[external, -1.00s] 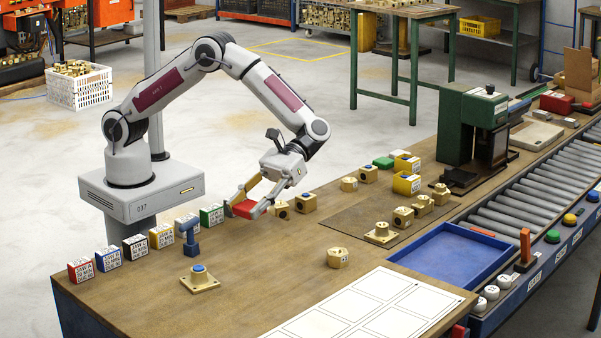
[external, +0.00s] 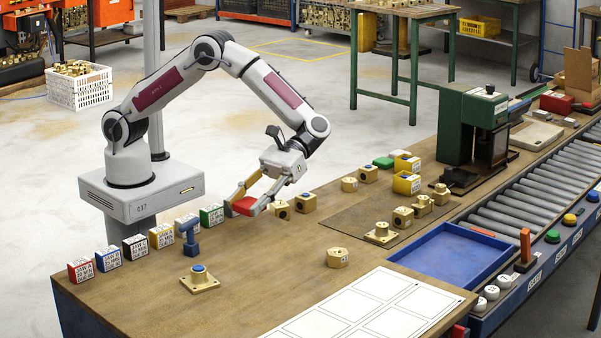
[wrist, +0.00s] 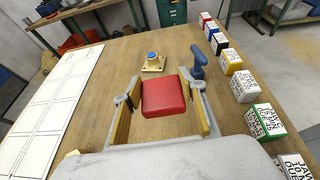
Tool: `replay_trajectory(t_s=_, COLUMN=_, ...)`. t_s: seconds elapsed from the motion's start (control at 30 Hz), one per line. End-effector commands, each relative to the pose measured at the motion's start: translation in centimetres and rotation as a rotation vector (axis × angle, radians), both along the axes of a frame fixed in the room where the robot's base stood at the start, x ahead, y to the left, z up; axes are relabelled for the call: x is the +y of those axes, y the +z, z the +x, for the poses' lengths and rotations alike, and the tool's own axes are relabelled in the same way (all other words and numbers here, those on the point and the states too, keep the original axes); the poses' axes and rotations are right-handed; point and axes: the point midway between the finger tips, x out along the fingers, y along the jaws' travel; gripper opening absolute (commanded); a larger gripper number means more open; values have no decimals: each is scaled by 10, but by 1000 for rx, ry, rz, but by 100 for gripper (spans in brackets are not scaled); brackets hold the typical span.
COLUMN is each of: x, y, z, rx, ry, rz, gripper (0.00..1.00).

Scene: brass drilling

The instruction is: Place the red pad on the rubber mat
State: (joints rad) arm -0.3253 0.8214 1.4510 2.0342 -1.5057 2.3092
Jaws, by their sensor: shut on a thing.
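My gripper (external: 246,203) is shut on the red pad (external: 246,204) and holds it above the near-left part of the bench. In the wrist view the red pad (wrist: 164,96) sits between the two yellow-lined fingers of my gripper (wrist: 163,103). The rubber mat (external: 350,223) is a dark flat sheet on the bench to the right of my gripper. Several brass pieces (external: 403,217) stand on its right part, and its left part is bare. The pad is apart from the mat.
A row of coloured labelled blocks (external: 162,235) lines the bench's left edge. A blue-handled tool (external: 190,240) and a brass base with blue button (external: 199,280) stand in front. Brass pieces (external: 306,203) stand between my gripper and the mat. A blue tray (external: 452,256) lies to the right.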

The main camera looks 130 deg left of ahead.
Motion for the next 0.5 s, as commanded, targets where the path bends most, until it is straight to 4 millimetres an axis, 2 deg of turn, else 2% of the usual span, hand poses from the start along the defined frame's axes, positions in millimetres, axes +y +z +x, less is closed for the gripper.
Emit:
replay_trajectory(t_s=0.17, x=12, y=0, z=1, rx=0, ry=21, rz=0, gripper=19)
replay_trajectory(t_s=0.27, x=27, y=-1, z=2, rx=1, ry=46, rz=0, gripper=19)
replay_trajectory(t_s=0.5, x=82, y=-2, z=4, rx=0, ry=164, rz=0, gripper=19)
